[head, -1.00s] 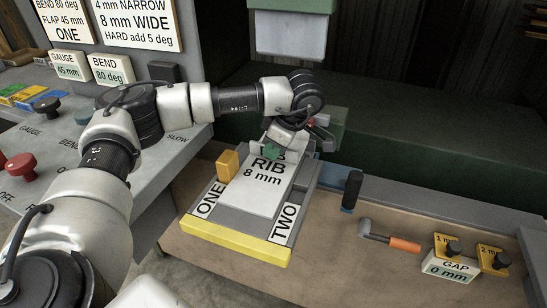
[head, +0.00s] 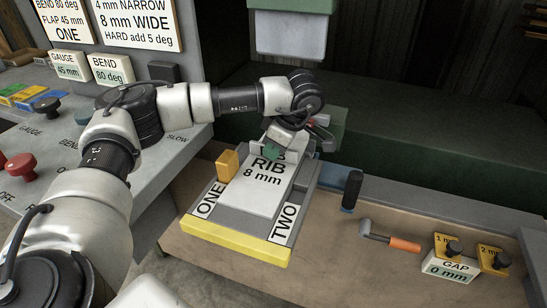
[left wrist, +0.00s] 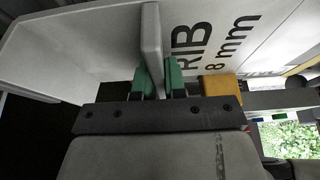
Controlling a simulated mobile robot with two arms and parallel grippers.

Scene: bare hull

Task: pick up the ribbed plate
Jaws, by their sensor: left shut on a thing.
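The ribbed plate (head: 262,190) is a pale grey plate marked "RIB 8 mm". It lies on a grey tray with a yellow front bar (head: 236,241), between the labels ONE and TWO. My left gripper (head: 272,152) is at the plate's far end, its arm reaching in from the left. In the left wrist view, the green fingertips (left wrist: 158,80) are shut on the plate's upright rib (left wrist: 152,40), one on each side. The plate's far end is partly hidden by the gripper in the head view. My right gripper is not in view.
An orange block (head: 227,164) stands at the plate's left. A dark upright handle (head: 351,190), an orange-handled lever (head: 390,241) and a GAP 0 mm block (head: 450,269) are to the right. A control panel with a red knob (head: 20,167) is at left. A grey-green block hangs above (head: 290,35).

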